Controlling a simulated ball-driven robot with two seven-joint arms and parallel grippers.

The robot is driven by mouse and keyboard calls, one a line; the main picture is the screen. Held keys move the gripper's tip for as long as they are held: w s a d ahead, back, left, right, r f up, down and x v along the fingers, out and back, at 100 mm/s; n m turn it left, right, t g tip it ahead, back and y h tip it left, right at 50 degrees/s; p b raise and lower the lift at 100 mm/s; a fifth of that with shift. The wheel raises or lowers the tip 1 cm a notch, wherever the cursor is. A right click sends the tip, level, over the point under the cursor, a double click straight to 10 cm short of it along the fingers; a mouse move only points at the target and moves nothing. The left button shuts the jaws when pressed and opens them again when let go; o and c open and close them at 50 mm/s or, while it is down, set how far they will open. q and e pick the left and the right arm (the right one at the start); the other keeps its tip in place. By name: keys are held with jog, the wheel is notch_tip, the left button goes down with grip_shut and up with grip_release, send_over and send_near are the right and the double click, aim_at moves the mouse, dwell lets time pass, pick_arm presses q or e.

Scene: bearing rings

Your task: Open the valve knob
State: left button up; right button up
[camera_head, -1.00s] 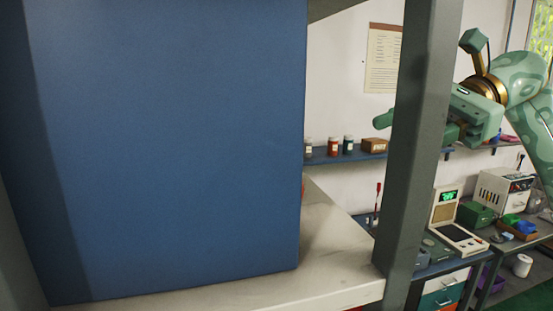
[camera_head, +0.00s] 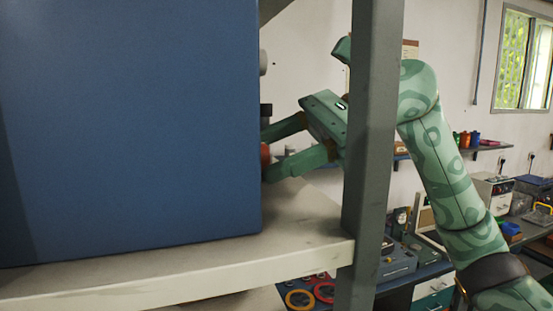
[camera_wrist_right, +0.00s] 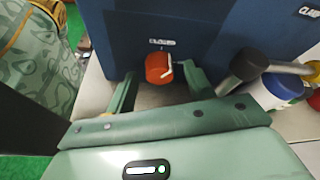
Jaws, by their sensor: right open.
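The valve knob (camera_wrist_right: 157,68) is orange-red with a pale pointer mark. It sits on the face of a blue cabinet (camera_wrist_right: 120,40), under a small label. In the head view only a sliver of the knob (camera_head: 265,155) shows past the edge of the blue cabinet (camera_head: 130,120). My right gripper (camera_head: 267,154) is open, with its green fingers reaching to the cabinet's side. In the right wrist view its fingertips (camera_wrist_right: 157,76) stand on either side of the knob; I cannot tell whether they touch it. My left gripper is not in view.
A grey shelf post (camera_head: 372,160) stands in front of my right arm. A pale shelf (camera_head: 310,235) carries the cabinet. In the right wrist view a dark cylindrical fitting (camera_wrist_right: 248,64) and a white and blue container (camera_wrist_right: 280,90) stand right of the gripper.

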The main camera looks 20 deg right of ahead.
jog(key=shift+a, duration=0.25)
jog(key=c, duration=1)
jog(key=shift+o, duration=0.2)
jog(key=shift+w+m+g+p, duration=0.1)
jog(key=shift+m+g+p, duration=0.5)
jog(key=shift+m+p, duration=0.2)
jog(key=shift+w+m+g+p, duration=0.1)
jog(key=shift+m+g+p, duration=0.5)
jog(key=shift+m, duration=0.3)
jog(key=shift+w+m+g+p, duration=0.1)
jog(key=shift+m+g+p, duration=0.25)
jog(key=shift+m+g, duration=0.4)
jog(key=shift+f+m+g+p, duration=0.25)
jog(key=shift+m+g, duration=0.3)
jog(key=shift+m, duration=0.7)
